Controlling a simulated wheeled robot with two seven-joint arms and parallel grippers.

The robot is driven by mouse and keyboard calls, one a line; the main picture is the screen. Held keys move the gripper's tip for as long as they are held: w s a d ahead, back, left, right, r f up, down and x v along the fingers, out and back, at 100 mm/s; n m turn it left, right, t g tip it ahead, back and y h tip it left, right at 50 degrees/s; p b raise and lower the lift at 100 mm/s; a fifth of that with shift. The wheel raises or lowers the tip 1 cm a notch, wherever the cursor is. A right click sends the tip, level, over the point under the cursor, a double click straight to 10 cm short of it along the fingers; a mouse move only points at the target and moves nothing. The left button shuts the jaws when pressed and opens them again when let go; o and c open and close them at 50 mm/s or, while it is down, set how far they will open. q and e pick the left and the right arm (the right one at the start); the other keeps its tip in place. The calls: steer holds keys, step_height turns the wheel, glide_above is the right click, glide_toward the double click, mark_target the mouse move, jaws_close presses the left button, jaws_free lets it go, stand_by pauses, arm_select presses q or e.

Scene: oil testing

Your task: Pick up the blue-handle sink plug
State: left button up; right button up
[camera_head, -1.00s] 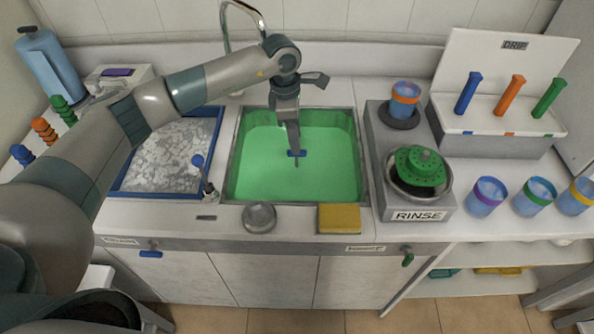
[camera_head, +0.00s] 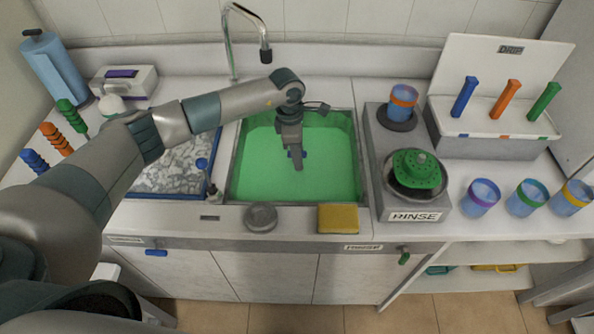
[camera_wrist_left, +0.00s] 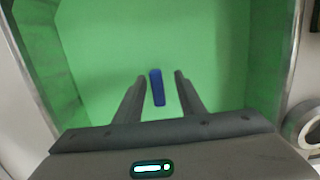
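The blue-handle sink plug shows as a blue bar (camera_head: 305,155) in the green liquid of the sink (camera_head: 234,175). In the head view, my left gripper (camera_head: 297,168) points down over it and hides its middle. In the left wrist view, the blue handle (camera_wrist_left: 157,88) lies lengthwise between the two fingers of my left gripper (camera_wrist_left: 160,77). A gap shows on each side of the handle, so the gripper is open and not closed on it. The plug below the handle is hidden. My right gripper is not in view.
A tap (camera_head: 230,50) rises behind the sink. A grey round piece (camera_head: 261,217) and a yellow sponge (camera_head: 338,218) lie at its front edge. The rinse unit (camera_head: 432,205) stands right of it. A blue-framed tray (camera_head: 165,195) and a small blue-topped tool (camera_head: 208,180) are left.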

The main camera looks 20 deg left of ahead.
mark_target(298, 177)
arm_select(q)
steer(key=shift+f+p, duration=0.4)
steer(key=shift+p, duration=0.05)
step_height(298, 177, down, 4)
steer(key=shift+w+r+p, duration=0.1)
steer(key=shift+w+p, duration=0.05)
steer(key=shift+p, duration=0.9)
steer(key=shift+f, duration=0.3)
steer(key=shift+c, duration=0.2)
jaws_close()
